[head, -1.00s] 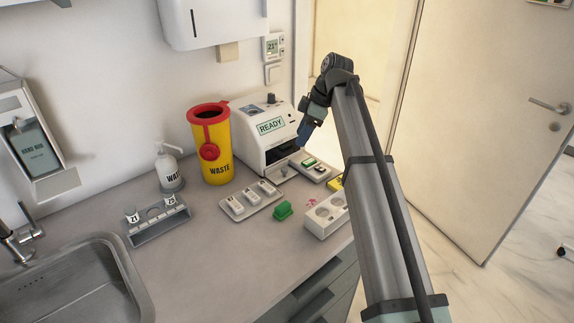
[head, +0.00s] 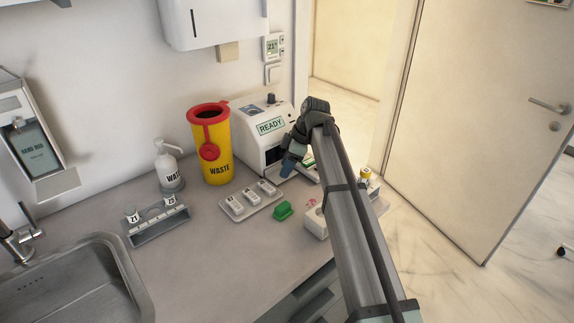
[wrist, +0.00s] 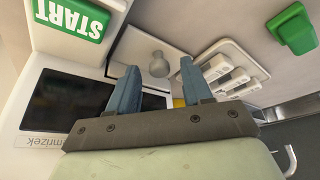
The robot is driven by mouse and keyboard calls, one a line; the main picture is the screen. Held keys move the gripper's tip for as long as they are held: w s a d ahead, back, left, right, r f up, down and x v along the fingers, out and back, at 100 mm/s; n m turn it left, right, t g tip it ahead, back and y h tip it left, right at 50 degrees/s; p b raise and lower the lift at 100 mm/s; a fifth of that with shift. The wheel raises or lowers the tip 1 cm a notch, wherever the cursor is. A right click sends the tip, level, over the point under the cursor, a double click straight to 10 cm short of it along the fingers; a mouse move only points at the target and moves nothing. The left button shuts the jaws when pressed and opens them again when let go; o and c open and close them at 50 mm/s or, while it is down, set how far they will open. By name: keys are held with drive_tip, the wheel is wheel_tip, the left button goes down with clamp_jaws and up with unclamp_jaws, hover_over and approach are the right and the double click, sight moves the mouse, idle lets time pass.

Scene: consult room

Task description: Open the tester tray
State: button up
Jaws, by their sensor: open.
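The white tester (head: 262,138) with its READY display stands against the wall in the head view. In the wrist view, a dark opening or panel (wrist: 85,100) shows on a white body. Above it lies a pale flat part with a round grey knob (wrist: 158,65), which looks like the tester tray. My gripper (head: 287,168) is low in front of the tester and hides part of its lower front. In the wrist view, my gripper (wrist: 160,77) is open, with its blue fingers apart and the knob seen between and beyond their tips. No contact shows.
A white tray of cassettes (head: 232,211) and a green block (head: 283,210) lie nearby. A green START button (wrist: 75,15) shows in the wrist view. The yellow waste bin (head: 216,158) stands left of the tester. Counter in front of the bottle (head: 170,172) is partly clear.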

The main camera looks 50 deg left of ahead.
drive_tip(key=shift+c, duration=0.2)
clamp_jaws()
idle(0.3)
